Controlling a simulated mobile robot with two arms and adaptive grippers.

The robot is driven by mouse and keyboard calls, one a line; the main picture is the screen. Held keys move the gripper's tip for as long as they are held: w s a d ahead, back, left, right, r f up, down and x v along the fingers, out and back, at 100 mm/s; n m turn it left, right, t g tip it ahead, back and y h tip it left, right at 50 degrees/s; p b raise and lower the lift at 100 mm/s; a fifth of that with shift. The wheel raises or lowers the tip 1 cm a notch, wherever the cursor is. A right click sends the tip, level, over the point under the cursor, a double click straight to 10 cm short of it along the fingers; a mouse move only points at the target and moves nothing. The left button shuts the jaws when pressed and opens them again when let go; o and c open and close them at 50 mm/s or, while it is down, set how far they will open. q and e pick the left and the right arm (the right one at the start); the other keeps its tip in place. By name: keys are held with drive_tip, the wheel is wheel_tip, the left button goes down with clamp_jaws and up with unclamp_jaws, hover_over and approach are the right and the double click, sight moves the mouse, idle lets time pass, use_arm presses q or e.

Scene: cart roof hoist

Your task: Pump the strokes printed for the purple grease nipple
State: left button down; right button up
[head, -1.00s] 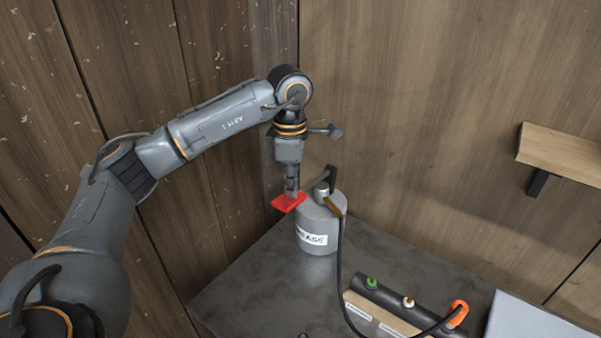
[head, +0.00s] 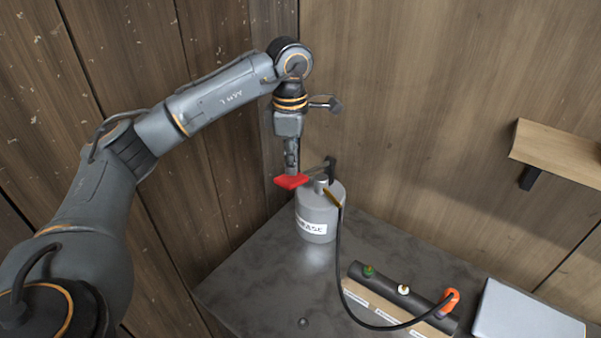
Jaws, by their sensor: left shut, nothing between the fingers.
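A grey grease can (head: 318,212) with a white label stands at the back of the dark table, against the wall corner. Its pump lever ends in a red pad (head: 291,181) at the can's upper left. My left gripper (head: 291,168) points down, shut and empty, with its tips at the top of the pad. A black hose (head: 342,270) runs from the can to an orange coupler (head: 452,298) at the right end of a black bar (head: 385,283). My right gripper is out of view.
A green nipple (head: 369,271) and a white nipple (head: 404,290) stand on the bar. Labels on the wooden strip (head: 372,309) are too small to read. A grey panel (head: 525,316) lies at right, below a wall shelf (head: 560,152). The table's front left is mostly clear.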

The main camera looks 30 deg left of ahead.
use_arm(q)
wheel_tip(320, 180, down, 8)
drive_tip(key=b, duration=0.5)
drive_tip(key=shift+r, duration=0.15)
wheel_tip(320, 180, up, 8)
drive_tip(key=p, duration=0.6)
drive_tip(key=shift+r, duration=0.25)
drive_tip(key=shift+f, duration=0.15)
